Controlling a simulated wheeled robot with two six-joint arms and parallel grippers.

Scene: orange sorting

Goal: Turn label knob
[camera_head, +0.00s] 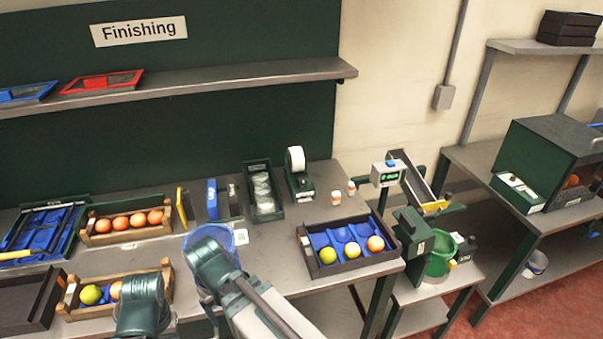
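A green label dispenser (300,187) with a white roll (296,158) stands at the back of the bench, right of the middle. No knob on it can be made out at this size. My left arm shows at the bottom left, over the front wooden crate. Neither gripper's fingers show.
A dark tray with blue cups (312,268) holds several fruits at the bench's right end. Wooden crates of oranges (100,238) stand left. A shelf (220,78) runs above. A scale display (388,173) stands further right.

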